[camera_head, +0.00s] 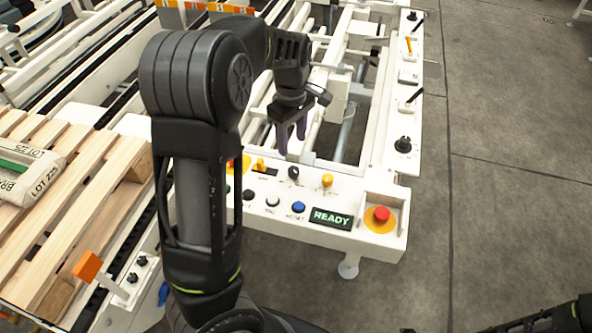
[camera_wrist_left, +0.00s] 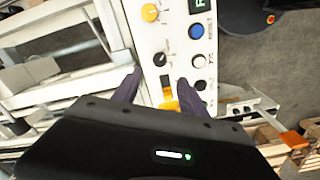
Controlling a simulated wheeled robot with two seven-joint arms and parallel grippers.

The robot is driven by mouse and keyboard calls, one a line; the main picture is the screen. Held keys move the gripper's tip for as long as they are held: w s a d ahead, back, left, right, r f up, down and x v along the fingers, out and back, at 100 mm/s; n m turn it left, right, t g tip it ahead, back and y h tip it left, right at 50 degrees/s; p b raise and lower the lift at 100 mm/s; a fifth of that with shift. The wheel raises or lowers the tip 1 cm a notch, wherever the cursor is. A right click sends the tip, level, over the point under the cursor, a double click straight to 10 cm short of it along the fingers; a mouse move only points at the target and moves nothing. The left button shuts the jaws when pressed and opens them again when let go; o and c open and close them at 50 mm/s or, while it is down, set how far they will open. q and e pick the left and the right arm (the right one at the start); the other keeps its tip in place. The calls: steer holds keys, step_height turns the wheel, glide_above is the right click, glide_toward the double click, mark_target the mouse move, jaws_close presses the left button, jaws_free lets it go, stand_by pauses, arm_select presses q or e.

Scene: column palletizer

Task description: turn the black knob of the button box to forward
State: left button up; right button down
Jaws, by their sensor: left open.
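The button box (camera_head: 340,232) is a white panel with a lit READY display. Its black knob (camera_head: 293,173) stands in the back row, left of a yellow knob (camera_head: 327,181). In the left wrist view the black knob (camera_wrist_left: 160,59) lies just beyond my fingertips, roughly between their lines. My left gripper (camera_head: 291,144) is open, its two dark fingers pointing down just behind the black knob, apart from it. It also shows in the left wrist view (camera_wrist_left: 158,88) with nothing between the fingertips. The knob's exact pointer direction is too small to tell. My right gripper is out of view.
A blue button (camera_head: 298,207), a white button (camera_head: 273,200) and a red emergency stop (camera_head: 381,214) share the panel. A yellow lever (camera_head: 260,164) stands left of the black knob. White conveyor rails lie behind. A wooden pallet (camera_head: 60,235) with a sack is at left.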

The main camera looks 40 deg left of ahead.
mark_target(293, 169)
arm_select(q)
step_height(293, 169, down, 3)
steer(key=shift+r+b, duration=0.1)
steer(key=shift+b, duration=0.85)
steer(key=shift+f, duration=3.9)
jaws_close()
